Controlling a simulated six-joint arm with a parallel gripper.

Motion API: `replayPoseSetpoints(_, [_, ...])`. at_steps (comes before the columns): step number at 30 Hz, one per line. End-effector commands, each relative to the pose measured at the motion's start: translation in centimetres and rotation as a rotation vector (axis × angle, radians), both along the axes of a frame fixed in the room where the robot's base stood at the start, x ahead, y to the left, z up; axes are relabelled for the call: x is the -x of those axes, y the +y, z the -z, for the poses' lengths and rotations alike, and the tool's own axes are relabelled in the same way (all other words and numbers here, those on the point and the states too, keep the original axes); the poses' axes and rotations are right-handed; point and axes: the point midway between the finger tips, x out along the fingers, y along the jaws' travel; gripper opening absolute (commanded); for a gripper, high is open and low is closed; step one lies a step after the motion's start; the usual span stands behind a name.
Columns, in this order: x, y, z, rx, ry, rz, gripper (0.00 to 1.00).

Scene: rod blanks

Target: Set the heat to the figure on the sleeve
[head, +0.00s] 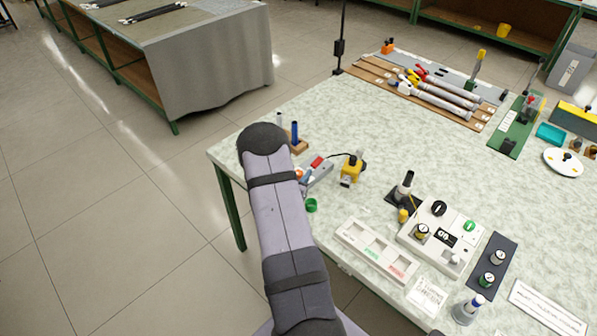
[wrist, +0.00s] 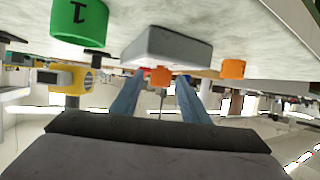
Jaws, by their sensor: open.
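A green sleeve-like cylinder (wrist: 80,22) in the wrist view bears a dark mark that looks like an inverted 1; it appears to be the small green ring (head: 311,205) on the table in the head view. A grey box (wrist: 165,46) with an orange knob (wrist: 160,76) lies ahead of my gripper (wrist: 158,86); the box also shows in the head view (head: 320,172), with a red patch on top. My blue-grey fingers are open, apart, with the knob seen between them. I cannot tell whether they touch it. No heat figure on the box is readable.
A yellow device (head: 352,168) stands just right of the box. A control panel with several knobs (head: 440,235), a white tray (head: 376,251) and a dark stand (head: 405,190) lie further right. A wooden block with a blue peg (head: 295,134) stands behind.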

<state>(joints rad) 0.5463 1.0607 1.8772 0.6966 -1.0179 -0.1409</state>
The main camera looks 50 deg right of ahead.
Motion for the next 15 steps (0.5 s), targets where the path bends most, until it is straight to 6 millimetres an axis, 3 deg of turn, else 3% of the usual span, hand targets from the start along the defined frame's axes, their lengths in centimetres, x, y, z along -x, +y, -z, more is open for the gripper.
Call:
replayPoseSetpoints(10, [-0.10,-0.24,0.15,-0.001,0.000,0.000,0.41])
replayPoseSetpoints(15, [-0.09,-0.24,0.15,-0.001,0.000,0.000,0.01])
